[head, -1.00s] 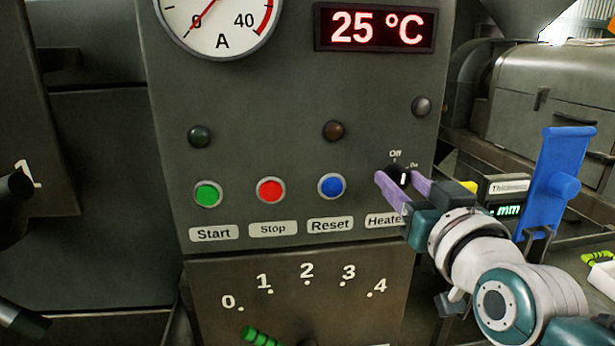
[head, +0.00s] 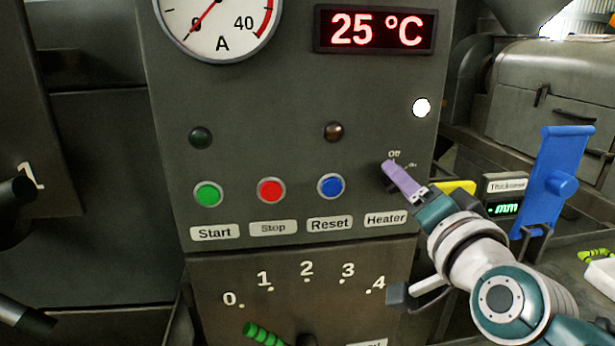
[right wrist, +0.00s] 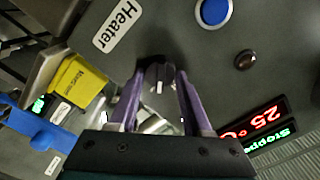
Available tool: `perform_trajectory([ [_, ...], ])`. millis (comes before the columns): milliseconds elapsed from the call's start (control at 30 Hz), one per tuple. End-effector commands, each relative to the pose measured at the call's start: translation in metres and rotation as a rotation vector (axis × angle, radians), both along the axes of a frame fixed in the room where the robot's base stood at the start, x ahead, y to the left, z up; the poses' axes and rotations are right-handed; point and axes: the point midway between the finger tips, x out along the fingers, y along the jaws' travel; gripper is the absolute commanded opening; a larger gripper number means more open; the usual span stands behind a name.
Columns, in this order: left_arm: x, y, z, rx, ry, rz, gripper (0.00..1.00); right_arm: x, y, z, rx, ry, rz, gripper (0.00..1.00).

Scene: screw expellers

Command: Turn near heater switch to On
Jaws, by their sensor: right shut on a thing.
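The heater switch is a small dark knob (right wrist: 158,78) on the grey control panel, with Off and On marks around it. Its label reads Heater (head: 386,219). My right gripper (head: 389,170) is shut on the knob, its purple fingers on either side of it, as the right wrist view shows. In the head view the fingers hide most of the knob, and the hand is turned so they overlap. The round lamp (head: 421,108) above the switch glows white. My left gripper is not in view.
Green Start (head: 208,194), red Stop (head: 270,190) and blue Reset (head: 331,186) buttons sit left of the switch. A display (head: 375,29) reads 25 °C. A blue upright part (head: 556,181) and a thickness gauge (head: 503,196) stand to the right.

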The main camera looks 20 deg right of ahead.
Motion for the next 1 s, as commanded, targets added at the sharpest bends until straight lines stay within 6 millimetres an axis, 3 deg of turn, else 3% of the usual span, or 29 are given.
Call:
perform_trajectory([
  [400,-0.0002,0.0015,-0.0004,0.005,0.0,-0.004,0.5,-0.0002,-0.0003,-0.0009,0.175,-0.041,0.001,0.0],
  [933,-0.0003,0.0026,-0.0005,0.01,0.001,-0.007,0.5,-0.0002,-0.0003,-0.0009,0.199,-0.047,0.001,0.0],
  [967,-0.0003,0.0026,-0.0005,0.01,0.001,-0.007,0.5,-0.0002,-0.0003,-0.0009,0.199,-0.047,0.001,0.51],
  [1000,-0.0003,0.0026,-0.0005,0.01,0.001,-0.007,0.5,-0.0002,-0.0003,-0.0009,0.198,-0.047,0.001,0.55],
])
